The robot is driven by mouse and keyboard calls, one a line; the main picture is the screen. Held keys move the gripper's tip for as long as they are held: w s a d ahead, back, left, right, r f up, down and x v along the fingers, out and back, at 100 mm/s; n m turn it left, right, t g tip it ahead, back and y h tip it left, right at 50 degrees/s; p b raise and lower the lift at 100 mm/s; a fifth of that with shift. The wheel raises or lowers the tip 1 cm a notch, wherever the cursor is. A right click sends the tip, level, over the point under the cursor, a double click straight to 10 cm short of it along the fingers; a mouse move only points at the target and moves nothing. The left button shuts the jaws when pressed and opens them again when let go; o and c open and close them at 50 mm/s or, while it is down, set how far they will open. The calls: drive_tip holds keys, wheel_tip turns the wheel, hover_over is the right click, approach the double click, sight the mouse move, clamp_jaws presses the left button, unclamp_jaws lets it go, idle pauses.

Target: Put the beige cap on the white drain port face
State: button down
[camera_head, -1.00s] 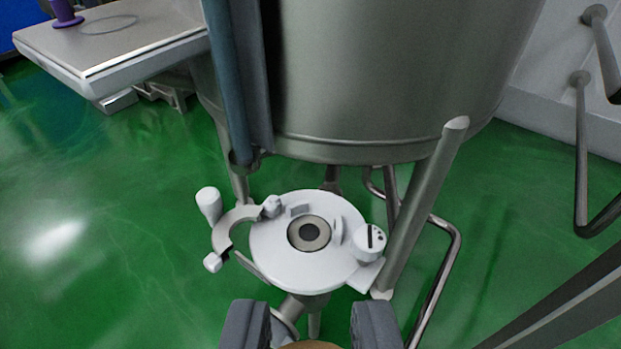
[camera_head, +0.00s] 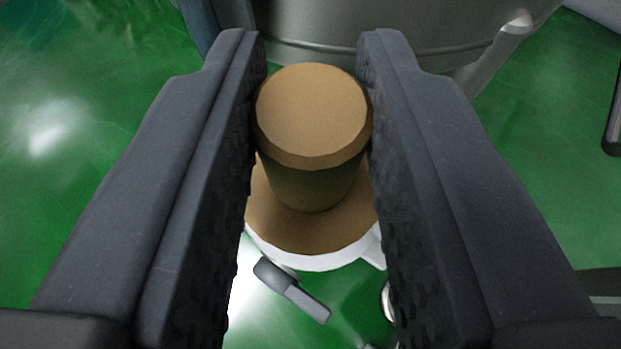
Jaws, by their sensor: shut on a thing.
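The beige cap (camera_head: 311,112) is between the two dark fingers of my gripper (camera_head: 313,90). My gripper is shut on the cap's knob-like upper part, one finger on each side. The cap's wide round flange (camera_head: 300,232) shows below the knob. The white drain port face (camera_head: 318,262) lies behind the flange; only its lower rim shows. The cap hides the centre of the face, so I cannot tell whether the flange touches it or is apart from it.
The large steel tank (camera_head: 330,30) stands behind the cap at the top, with a steel leg (camera_head: 495,50) on the right. A small grey lever-like part (camera_head: 292,290) shows below the face. Green floor (camera_head: 80,130) lies open at the left.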

drive_tip(key=s+a+f+m+g+h, duration=0.3)
drive_tip(key=s+a+f+m+h, duration=0.35)
drive_tip(key=s+f+h, duration=0.35)
drive_tip(key=w+d+f, duration=0.1)
drive_tip(key=w+d, duration=0.1)
drive_tip(key=w, duration=0.3)
drive_tip(key=w+d+f+y+b, duration=0.1)
drive_tip(key=w+d, duration=0.1)
drive_tip(key=w, duration=0.3)
drive_tip(key=w+d+y+b, duration=0.1)
drive_tip(key=w+d, duration=0.2)
drive_tip(key=w, duration=0.2)
drive_tip(key=shift+f+m, duration=0.25)
drive_tip(key=shift+f, duration=0.15)
drive_tip(key=shift+f+b, duration=0.75)
drive_tip(key=shift+f, duration=0.9)
drive_tip(key=shift+f, duration=0.1)
drive_tip(key=c, duration=1.2)
unclamp_jaws()
drive_tip(key=shift+c, duration=0.2)
drive_tip(key=p+v, duration=0.2)
drive_tip(key=v, duration=1)
drive_tip(key=shift+p, duration=0.3)
